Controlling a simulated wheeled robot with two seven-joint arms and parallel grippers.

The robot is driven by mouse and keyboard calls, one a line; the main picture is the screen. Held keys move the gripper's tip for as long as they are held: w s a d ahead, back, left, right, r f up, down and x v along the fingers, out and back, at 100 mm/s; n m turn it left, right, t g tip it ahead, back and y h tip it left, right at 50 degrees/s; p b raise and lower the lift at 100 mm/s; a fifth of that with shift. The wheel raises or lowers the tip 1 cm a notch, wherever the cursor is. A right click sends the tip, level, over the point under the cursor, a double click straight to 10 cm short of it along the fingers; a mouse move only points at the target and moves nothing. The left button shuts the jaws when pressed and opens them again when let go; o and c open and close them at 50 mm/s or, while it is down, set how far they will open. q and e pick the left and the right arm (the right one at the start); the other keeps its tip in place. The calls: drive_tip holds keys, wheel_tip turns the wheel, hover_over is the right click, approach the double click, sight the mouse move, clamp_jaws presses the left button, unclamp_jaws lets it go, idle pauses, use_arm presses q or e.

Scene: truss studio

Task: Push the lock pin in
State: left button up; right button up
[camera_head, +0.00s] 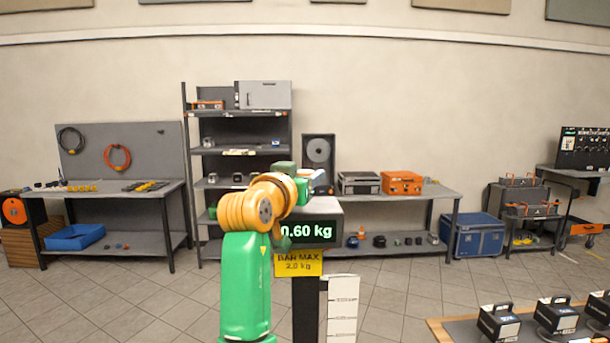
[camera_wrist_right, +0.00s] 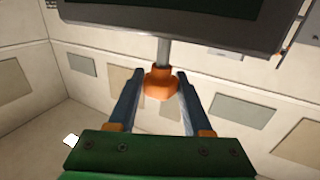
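An orange knob on a grey metal pin (camera_wrist_right: 161,79) hangs below a dark grey box (camera_wrist_right: 165,32) in the right wrist view; I take it as the lock pin. The two dark blue fingers of my right gripper (camera_wrist_right: 158,88) stand apart, one on each side of the knob near their tips. Whether they touch it I cannot tell. In the head view my right gripper (camera_head: 315,176) is small and partly hidden by its orange and green arm, near the top of a scale with a 0.60 kg display (camera_head: 310,232). The pin cannot be made out there. My left gripper is not in view.
A yellow BAR MAX 2.0 kg sign (camera_head: 299,264) hangs under the display, above a dark post (camera_head: 305,305). A white marked panel (camera_head: 342,308) stands beside the post. Shelving (camera_head: 238,151) and benches line the wall behind. A table with dark boxes (camera_head: 498,322) is at front right.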

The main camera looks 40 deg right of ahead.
clamp_jaws()
idle(1.0)
